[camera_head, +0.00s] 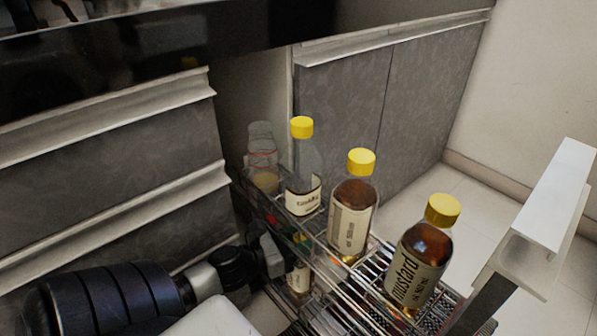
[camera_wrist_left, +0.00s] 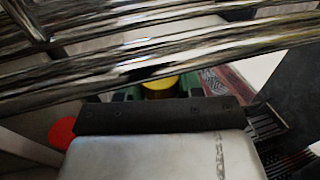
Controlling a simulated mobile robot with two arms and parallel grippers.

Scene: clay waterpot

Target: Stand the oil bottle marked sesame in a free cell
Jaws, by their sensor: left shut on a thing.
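My left gripper (camera_head: 272,252) is low at the left side of the pull-out wire rack (camera_head: 385,312), below the upper tier's wires. It is shut on a bottle (camera_head: 298,279) with a pale label, mostly hidden by the wires. A yellow cap (camera_wrist_left: 160,86) shows just beyond the gripper (camera_wrist_left: 155,115) in the left wrist view. I cannot read that bottle's label. In the upper tier, several yellow-capped bottles stand upright: a clear one (camera_head: 303,185), a brown one (camera_head: 352,212) and a brown one marked mustard (camera_head: 418,268). No sesame marking is readable. My right gripper is not in view.
A clear container (camera_head: 264,160) stands at the rack's back end. Chrome rails cross close in front of the left wrist camera. The rack's white front panel (camera_head: 545,215) is at the right. Grey drawers (camera_head: 110,175) border the left side, with a closed cabinet (camera_head: 345,110) behind.

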